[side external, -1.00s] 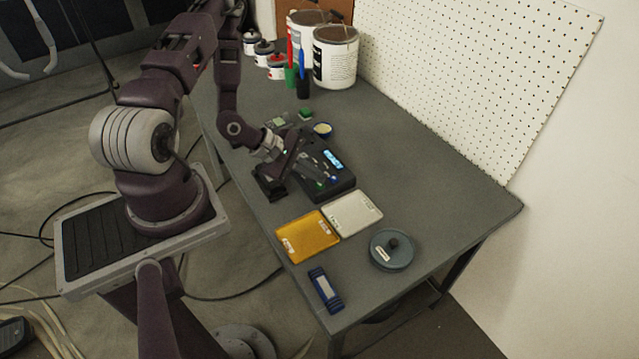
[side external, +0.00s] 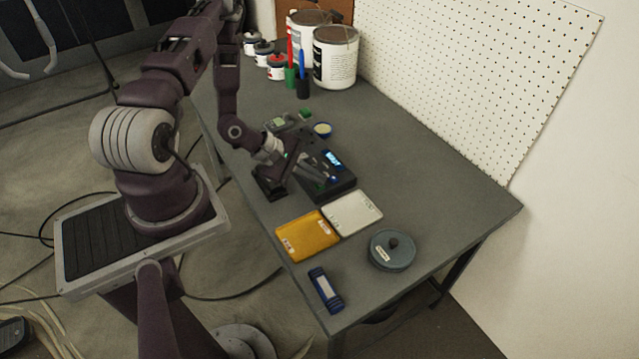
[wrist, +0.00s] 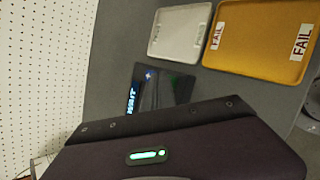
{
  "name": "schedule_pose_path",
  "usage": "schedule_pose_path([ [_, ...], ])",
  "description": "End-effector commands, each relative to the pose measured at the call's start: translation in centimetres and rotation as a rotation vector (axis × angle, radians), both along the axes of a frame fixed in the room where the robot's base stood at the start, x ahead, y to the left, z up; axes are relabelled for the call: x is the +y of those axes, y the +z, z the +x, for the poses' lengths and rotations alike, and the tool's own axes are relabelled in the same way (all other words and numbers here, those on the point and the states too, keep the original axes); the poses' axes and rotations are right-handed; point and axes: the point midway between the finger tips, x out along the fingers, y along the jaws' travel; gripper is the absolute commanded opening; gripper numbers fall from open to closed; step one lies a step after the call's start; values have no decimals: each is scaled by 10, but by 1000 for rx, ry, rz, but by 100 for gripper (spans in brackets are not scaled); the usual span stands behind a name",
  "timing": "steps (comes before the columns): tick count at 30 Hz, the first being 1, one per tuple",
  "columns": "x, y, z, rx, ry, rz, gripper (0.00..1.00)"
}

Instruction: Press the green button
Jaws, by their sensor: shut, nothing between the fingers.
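The black device (side external: 341,187) sits on the grey table and has a lit blue-white display (side external: 333,160). In the wrist view the display (wrist: 131,99) appears to read "WAIT", with a small blue light (wrist: 149,76) beside it. My gripper (side external: 322,181) is shut and empty, its fingers low over the device's top. I cannot tell whether the fingertips touch it. In the wrist view my gripper's dark housing hides the device's near part.
A white tray (side external: 354,213) and a yellow tray (side external: 307,237) marked "FAIL" lie in front of the device. A round grey lidded thing (side external: 392,252) and a blue item (side external: 326,290) are nearer. A green block (side external: 305,113) and paint cans (side external: 335,57) stand behind.

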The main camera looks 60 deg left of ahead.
Motion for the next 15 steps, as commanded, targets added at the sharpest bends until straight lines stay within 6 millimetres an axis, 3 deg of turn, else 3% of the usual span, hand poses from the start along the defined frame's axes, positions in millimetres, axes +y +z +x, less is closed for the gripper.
schedule_pose_path([
  [15,1,3,0,0,2,0,0],
])
